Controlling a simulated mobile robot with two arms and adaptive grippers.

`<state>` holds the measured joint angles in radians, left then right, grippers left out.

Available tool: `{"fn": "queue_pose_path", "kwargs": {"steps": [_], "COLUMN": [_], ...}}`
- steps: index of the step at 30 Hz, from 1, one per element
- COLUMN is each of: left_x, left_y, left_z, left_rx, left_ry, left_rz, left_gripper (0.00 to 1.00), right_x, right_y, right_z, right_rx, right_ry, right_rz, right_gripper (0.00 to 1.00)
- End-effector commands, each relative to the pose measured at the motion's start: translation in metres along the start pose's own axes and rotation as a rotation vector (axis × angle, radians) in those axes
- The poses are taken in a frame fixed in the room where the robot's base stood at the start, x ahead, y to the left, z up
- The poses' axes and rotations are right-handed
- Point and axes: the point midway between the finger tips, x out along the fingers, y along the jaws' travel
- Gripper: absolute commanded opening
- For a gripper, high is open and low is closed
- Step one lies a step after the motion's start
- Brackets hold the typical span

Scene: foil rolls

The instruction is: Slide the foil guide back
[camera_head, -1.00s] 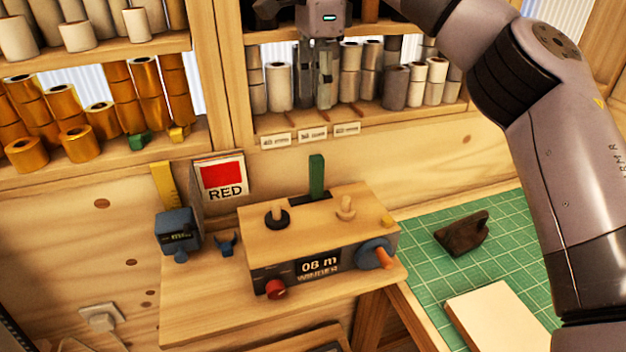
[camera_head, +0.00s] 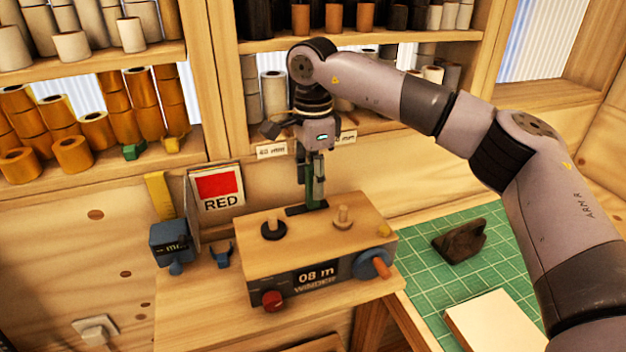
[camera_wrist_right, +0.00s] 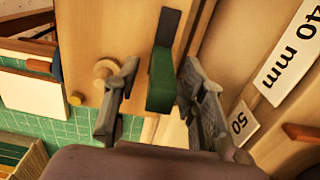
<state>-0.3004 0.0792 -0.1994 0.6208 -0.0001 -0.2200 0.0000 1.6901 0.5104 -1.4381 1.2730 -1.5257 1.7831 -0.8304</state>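The foil guide appears as a green upright plate (camera_head: 318,190) in a dark slot at the back of the wooden winder box (camera_head: 345,222). In the wrist view the green guide (camera_wrist_right: 162,80) stands between the two fingers of my right gripper. My right gripper (camera_head: 312,178) points down over the guide, with a finger to either side. In the wrist view the fingers (camera_wrist_right: 155,105) are apart, with a gap between the left finger and the guide; the right finger is close to it. My left gripper is not in view.
The winder has a black-based peg (camera_head: 274,228), a wooden peg (camera_head: 343,217), a blue crank wheel (camera_head: 371,265) and a red knob (camera_head: 272,300). A RED card (camera_head: 217,200) and blue dispenser (camera_head: 172,240) stand left. Shelves with rolls rise behind. A green mat (camera_head: 430,290) lies right.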

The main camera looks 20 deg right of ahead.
Motion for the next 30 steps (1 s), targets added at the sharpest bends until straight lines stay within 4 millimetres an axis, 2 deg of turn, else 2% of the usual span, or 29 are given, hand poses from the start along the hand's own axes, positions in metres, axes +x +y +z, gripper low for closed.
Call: {"fn": "queue_pose_path", "kwargs": {"steps": [5, 13, 30], "left_x": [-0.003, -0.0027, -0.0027], "left_y": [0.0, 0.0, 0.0], "left_z": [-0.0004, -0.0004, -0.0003], "left_rx": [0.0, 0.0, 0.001], "left_ry": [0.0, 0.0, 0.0], "left_rz": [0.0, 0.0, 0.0], "left_gripper": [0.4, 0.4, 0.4], "right_x": [0.0114, 0.0132, 0.0128], "right_y": [0.0001, 0.0001, 0.0001], "right_z": [0.0, 0.0, 0.0], "right_rx": [0.0, 0.0, 0.0], "right_ry": [0.0, 0.0, 0.0], "right_rz": [-0.001, -0.001, 0.0], "right_gripper": [0.38, 0.38, 0.01]}}
